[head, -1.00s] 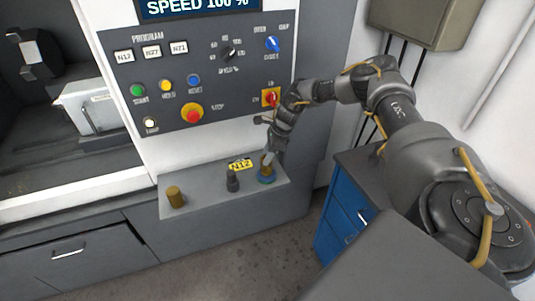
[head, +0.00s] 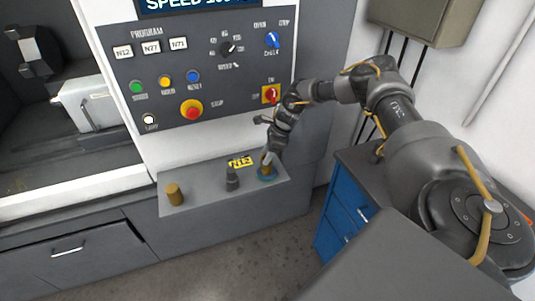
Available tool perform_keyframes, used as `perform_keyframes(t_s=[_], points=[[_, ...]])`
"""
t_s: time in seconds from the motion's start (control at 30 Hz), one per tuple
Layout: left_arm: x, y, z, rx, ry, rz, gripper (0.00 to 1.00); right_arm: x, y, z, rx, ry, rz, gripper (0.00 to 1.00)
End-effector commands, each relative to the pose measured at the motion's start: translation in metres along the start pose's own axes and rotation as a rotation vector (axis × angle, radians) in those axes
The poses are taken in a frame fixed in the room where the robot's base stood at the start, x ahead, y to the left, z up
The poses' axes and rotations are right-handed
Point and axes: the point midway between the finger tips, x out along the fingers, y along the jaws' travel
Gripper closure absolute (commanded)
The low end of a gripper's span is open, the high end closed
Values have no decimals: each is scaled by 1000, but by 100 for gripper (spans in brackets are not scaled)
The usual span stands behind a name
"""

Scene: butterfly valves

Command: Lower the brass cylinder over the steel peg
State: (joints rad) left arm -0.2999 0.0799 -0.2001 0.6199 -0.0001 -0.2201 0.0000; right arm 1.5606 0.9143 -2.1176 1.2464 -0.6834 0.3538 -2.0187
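My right gripper (head: 268,160) points down at the right end of the grey ledge. It is shut on a small brass cylinder (head: 266,170), which is partly hidden by the fingers. The cylinder is at a blue ring (head: 267,178) on the ledge. I cannot tell whether its lower end is around a peg, as no steel peg shows clearly there. A dark grey stepped post (head: 232,179) stands upright to the left. Another brass cylinder (head: 175,195) stands upright near the ledge's left end. My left gripper is not in view.
A yellow N12 label (head: 240,162) is behind the post on the grey ledge (head: 205,198). The control panel (head: 205,75) with knobs and buttons rises behind it. A blue drawer cabinet (head: 343,212) stands to the right, below my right arm.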

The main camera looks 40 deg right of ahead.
Motion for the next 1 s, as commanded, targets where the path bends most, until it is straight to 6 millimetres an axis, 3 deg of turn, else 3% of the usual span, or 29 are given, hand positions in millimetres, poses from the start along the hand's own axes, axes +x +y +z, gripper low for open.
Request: perform_keyframes(t_s=[0.03, 0.17, 0.53, 1.0], points=[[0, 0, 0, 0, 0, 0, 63, -1, 0, 1, 0, -1, -1, 48], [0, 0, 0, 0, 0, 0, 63, 0, 0, 0, 0, 0, 0, 32], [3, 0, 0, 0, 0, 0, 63, -6, 0, -1, 1, 1, -1, 32], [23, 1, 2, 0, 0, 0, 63, -90, -1, 0, 0, -1, -2, 32]])
